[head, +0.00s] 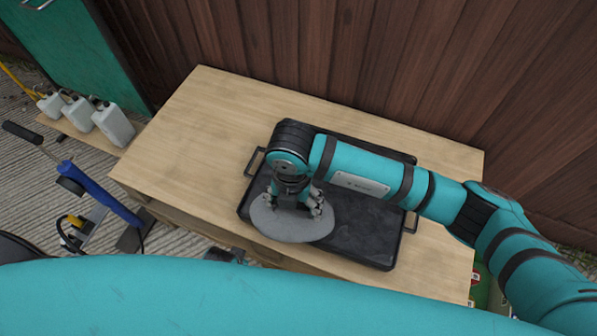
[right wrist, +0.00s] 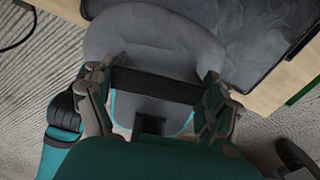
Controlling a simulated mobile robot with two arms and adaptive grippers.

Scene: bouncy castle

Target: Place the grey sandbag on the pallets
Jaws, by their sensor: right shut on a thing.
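The grey sandbag (head: 290,226) is a rounded flat bag hanging under my right gripper (head: 298,203). In the right wrist view the sandbag (right wrist: 155,45) fills the upper middle, with a black strap (right wrist: 155,86) across it between the fingers. My right gripper (right wrist: 157,100) is shut on the sandbag; the exact contact is partly hidden. The bag overlaps the front left part of a black tray in the head view; I cannot tell whether it touches it. The pallets (head: 185,225) seem to be the slatted wood under a pale wooden top (head: 190,130). My left gripper is not in view.
The black tray (head: 375,250) with side handles lies on the wooden top. A brown plank wall (head: 330,55) stands close behind. The wooden top's left end is bare.

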